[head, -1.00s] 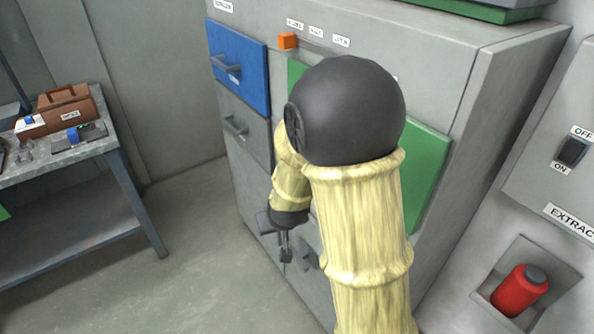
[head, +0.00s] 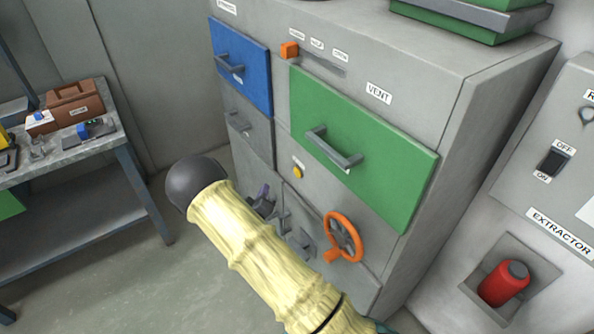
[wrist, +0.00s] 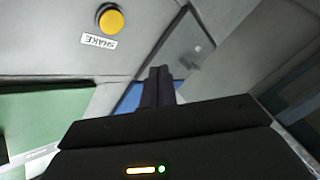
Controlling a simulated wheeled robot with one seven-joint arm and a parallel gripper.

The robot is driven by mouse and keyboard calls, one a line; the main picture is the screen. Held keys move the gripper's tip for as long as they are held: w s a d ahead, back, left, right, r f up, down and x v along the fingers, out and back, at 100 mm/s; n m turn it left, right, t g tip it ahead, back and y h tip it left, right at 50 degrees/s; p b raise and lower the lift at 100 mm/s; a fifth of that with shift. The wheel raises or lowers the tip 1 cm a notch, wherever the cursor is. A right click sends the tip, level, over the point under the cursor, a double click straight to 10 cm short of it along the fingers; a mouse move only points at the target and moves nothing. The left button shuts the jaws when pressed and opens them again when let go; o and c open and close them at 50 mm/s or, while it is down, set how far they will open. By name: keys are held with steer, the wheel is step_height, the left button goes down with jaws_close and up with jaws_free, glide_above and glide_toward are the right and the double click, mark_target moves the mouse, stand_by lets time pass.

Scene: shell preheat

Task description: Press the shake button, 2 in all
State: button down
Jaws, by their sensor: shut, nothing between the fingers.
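The shake button is a round yellow knob (head: 298,172) on the grey cabinet front, below the green drawer, in the head view. The wrist view shows the yellow button (wrist: 110,19) at upper left, with its SHAKE label appearing upside down. My gripper (wrist: 159,73) is shut and empty, its dark fingers to the right of and below the button in that view, apart from it. In the head view my arm hides most of the gripper. Whether the button is pushed in cannot be told.
The cabinet has a green drawer (head: 375,165), a blue drawer (head: 240,70) and an orange handwheel (head: 343,237) below the button. A red extractor plunger (head: 503,284) is at lower right. A workbench (head: 75,150) stands left, with open floor between it and the cabinet.

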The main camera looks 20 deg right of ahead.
mark_target(294, 171)
steer(key=w+d, duration=0.2)
steer(key=d, duration=0.6)
steer(key=shift+w+d, duration=0.2)
steer(key=shift+w, duration=0.2)
steer(key=shift+d, duration=0.1)
stand_by(1.9)
steer(key=shift+w+d, duration=0.1)
steer(key=shift+d, duration=0.2)
steer(key=shift+w+d, duration=0.15)
steer(key=shift+d, duration=0.25)
stand_by(0.9)
steer(key=shift+b, duration=0.3)
steer(key=shift+s+a, duration=0.3)
steer(key=shift+a, duration=0.5)
steer(key=shift+s+a, duration=0.25)
steer(key=shift+a, duration=0.55)
steer(key=shift+s+a, duration=0.25)
steer(key=shift+a, duration=0.55)
steer(key=shift+s+a, duration=0.25)
steer(key=shift+a, duration=0.55)
